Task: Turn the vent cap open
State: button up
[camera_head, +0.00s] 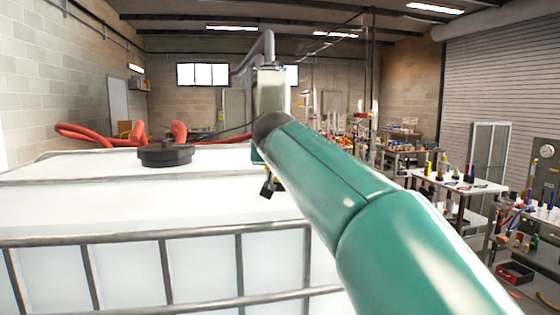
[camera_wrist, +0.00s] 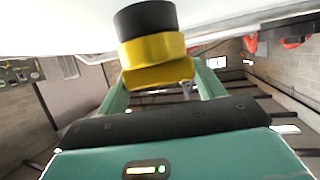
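A large white tank in a metal cage (camera_head: 70,205) fills the left of the head view. A round black lid (camera_head: 165,153) sits on its top. In the wrist view, which looks upside down, a cylinder with a black part (camera_wrist: 145,18) and yellow bands (camera_wrist: 153,50) stands against the white surface; it appears to be the vent cap. My gripper (camera_wrist: 165,84) has its two green fingers apart, one on each side of the yellow part's lower end in the picture. I cannot tell whether they touch it. In the head view my green arm hides the cap and most of the gripper.
Red hoses (camera_head: 95,133) lie behind the tank at the left. Tables with bottles and tools (camera_head: 460,184) stand at the right, apart from the tank. A grey roller door (camera_head: 495,85) closes the right wall. The tank top around the black lid is mostly clear.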

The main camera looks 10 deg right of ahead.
jog(key=shift+n+y, duration=0.3)
jog(key=shift+f+n+y, duration=0.1)
jog(key=shift+n+y, duration=0.9)
jog(key=shift+y, duration=0.3)
jog(key=o, duration=1)
jog(key=shift+s+t, duration=0.1)
jog(key=shift+t, duration=0.2)
jog(key=shift+v, duration=6.8)
